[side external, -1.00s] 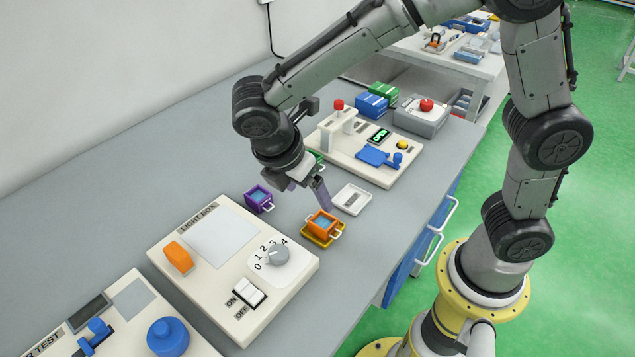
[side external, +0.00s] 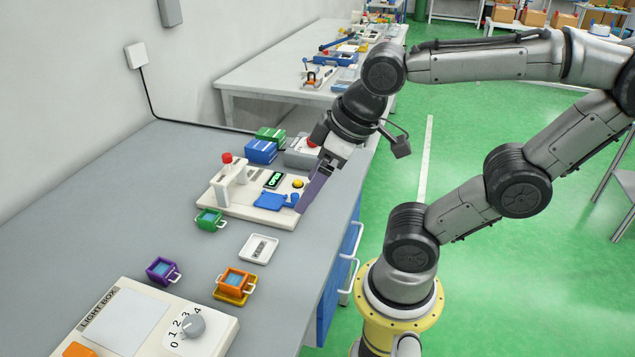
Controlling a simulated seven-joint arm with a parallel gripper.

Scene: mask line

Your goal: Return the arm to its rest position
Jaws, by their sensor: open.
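My gripper (side external: 316,187) is above the right front edge of the bench, beside the white station with the green display. Its purple-grey fingers point down and hold nothing that I can see. One finger overlaps the other in this view, so the gap is hard to see. My arm is bent, with its wrist over the bench's right side.
Green floor lies right.

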